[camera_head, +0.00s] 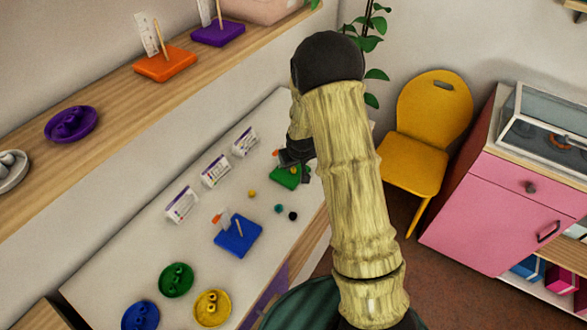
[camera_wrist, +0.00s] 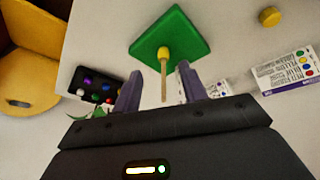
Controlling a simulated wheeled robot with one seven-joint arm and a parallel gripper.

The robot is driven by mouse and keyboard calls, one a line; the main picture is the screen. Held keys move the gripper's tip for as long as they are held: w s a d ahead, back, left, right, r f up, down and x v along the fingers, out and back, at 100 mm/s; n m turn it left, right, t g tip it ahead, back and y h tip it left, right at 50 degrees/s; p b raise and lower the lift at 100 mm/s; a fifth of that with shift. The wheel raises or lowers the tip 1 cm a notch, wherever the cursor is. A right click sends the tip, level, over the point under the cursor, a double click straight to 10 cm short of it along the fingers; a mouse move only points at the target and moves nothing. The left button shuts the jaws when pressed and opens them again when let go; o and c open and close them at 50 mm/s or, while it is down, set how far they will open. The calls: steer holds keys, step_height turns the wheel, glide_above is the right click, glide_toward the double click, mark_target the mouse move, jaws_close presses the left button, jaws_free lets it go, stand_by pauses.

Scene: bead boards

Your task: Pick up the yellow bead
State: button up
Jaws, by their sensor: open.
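A yellow bead (camera_head: 252,193) lies loose on the white table, left of the green board (camera_head: 285,178). It also shows in the wrist view (camera_wrist: 269,16) at the top right. In the wrist view the green board (camera_wrist: 180,32) has an upright wooden peg (camera_wrist: 164,82) with another yellow bead (camera_wrist: 163,53) at its base. My gripper (camera_head: 294,163) is above the green board. In the wrist view its jaws (camera_wrist: 160,88) are open, with the peg between them in the picture and nothing held. In the head view my arm and gripper hide part of the green board.
A blue board (camera_head: 238,235) with a peg stands nearer, with teal (camera_head: 279,209) and black (camera_head: 293,216) beads to its upper right. Green (camera_head: 176,280) and yellow (camera_head: 212,308) dishes are at the front. Cards (camera_head: 215,170) line the wall side. A yellow chair (camera_head: 425,130) stands beyond the table.

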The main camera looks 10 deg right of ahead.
mark_target(294, 169)
steer(key=shift+w+f, duration=0.1)
steer(key=shift+f, duration=0.1)
steer(key=shift+a+p+x, duration=0.15)
steer(key=shift+p+x, duration=0.4)
steer(key=shift+x, duration=0.4)
steer(key=shift+a+p+x, duration=0.15)
steer(key=shift+p+x, duration=0.35)
steer(key=shift+x, duration=0.45)
steer(key=shift+w+f, duration=0.25)
steer(key=shift+f, duration=0.4)
jaws_close()
